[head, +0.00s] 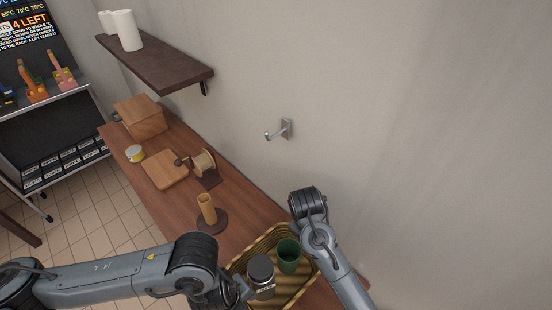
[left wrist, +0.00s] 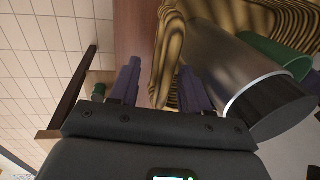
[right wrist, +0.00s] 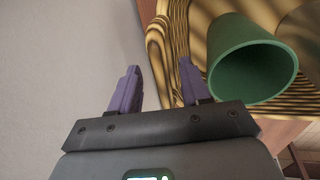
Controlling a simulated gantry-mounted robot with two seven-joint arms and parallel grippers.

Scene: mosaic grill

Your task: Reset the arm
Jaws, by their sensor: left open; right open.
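My left arm reaches in from the left in the head view, its hand by the near left side of the striped basket (head: 240,262). In the left wrist view my left gripper (left wrist: 160,88) is open, with the basket's rim (left wrist: 165,55) close to its right finger. My right arm is at the basket's right side; in the head view its fingers are hidden. In the right wrist view my right gripper (right wrist: 158,85) is open, with the basket's rim (right wrist: 160,48) ahead between the finger directions. I cannot tell if either gripper touches the rim. Both look empty.
The basket holds a dark grey jar (head: 261,272) and a green cup (head: 288,255). Along the wooden counter (head: 235,205) stand a wooden holder (head: 207,212), a spool (head: 204,163), a board (head: 165,169), a tin (head: 135,153) and a box (head: 141,116). A hook (head: 284,130) is on the wall.

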